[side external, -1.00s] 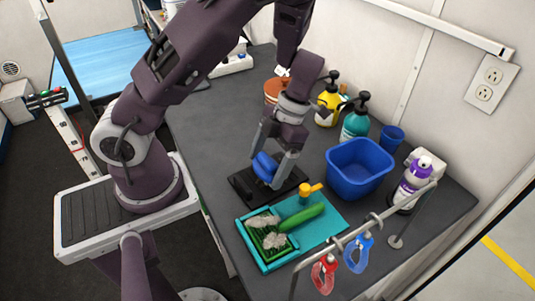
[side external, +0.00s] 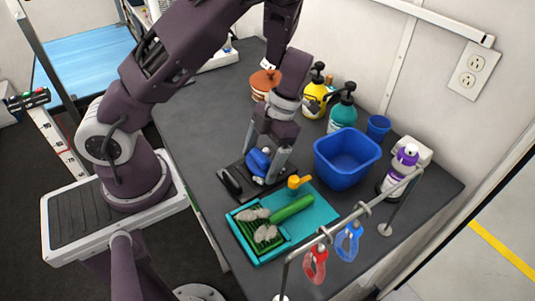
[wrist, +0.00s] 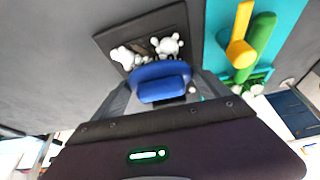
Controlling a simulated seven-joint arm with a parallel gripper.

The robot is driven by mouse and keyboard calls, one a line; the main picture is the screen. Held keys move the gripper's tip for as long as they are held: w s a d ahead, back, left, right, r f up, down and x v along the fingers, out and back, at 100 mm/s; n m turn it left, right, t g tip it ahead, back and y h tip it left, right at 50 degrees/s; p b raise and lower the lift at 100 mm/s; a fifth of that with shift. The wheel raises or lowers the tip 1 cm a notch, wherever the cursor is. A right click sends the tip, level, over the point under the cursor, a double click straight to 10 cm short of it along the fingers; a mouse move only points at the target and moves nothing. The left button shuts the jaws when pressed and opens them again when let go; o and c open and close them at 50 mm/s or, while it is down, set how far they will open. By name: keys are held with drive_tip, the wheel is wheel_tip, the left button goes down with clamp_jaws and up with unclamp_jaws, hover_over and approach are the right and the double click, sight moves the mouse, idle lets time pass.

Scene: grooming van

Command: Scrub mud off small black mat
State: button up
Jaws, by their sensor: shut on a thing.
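The small black mat (side external: 246,179) lies flat on the grey counter, beside the teal tray; in the wrist view (wrist: 107,39) it carries white foam clumps (wrist: 168,45) and a dull brownish patch between them. My gripper (side external: 266,164) points down over the mat and is shut on a blue scrubber (wrist: 160,82). The scrubber also shows between the fingers in the side view (side external: 258,161), low over the mat. Its underside is hidden, so contact with the mat cannot be told. A dark rounded shape (side external: 231,182) shows at the mat's left end.
A blue tub (side external: 346,160), pump bottles (side external: 342,112) and a rail with red and blue clips stand to the right. The counter's left is clear.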

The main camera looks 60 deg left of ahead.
drive_tip(key=shift+s, duration=0.75)
drive_tip(key=shift+w+a, duration=0.5)
drive_tip(key=shift+w, duration=1.95)
drive_tip(key=s, duration=0.4)
drive_tip(key=shift+s+d, duration=0.25)
drive_tip(key=shift+s, duration=0.15)
drive_tip(key=shift+d, duration=0.35)
drive_tip(key=shift+w+a, duration=0.15)
drive_tip(key=shift+w, duration=1)
drive_tip(key=shift+w+a, duration=0.1)
drive_tip(key=shift+w, duration=1.05)
drive_tip(key=s, duration=0.4)
drive_tip(key=shift+s+d, duration=0.25)
drive_tip(key=shift+s, duration=0.15)
drive_tip(key=shift+w+a, duration=0.4)
drive_tip(key=shift+w, duration=0.2)
drive_tip(key=shift+w+a, duration=0.2)
drive_tip(key=shift+w, duration=1.75)
drive_tip(key=shift+s+d+r, duration=0.1)
drive_tip(key=shift+s+d, duration=0.05)
drive_tip(key=shift+s, duration=1.1)
drive_tip(key=shift+s+d, duration=0.15)
drive_tip(key=shift+s, duration=1.1)
drive_tip(key=shift+r, duration=4.15)
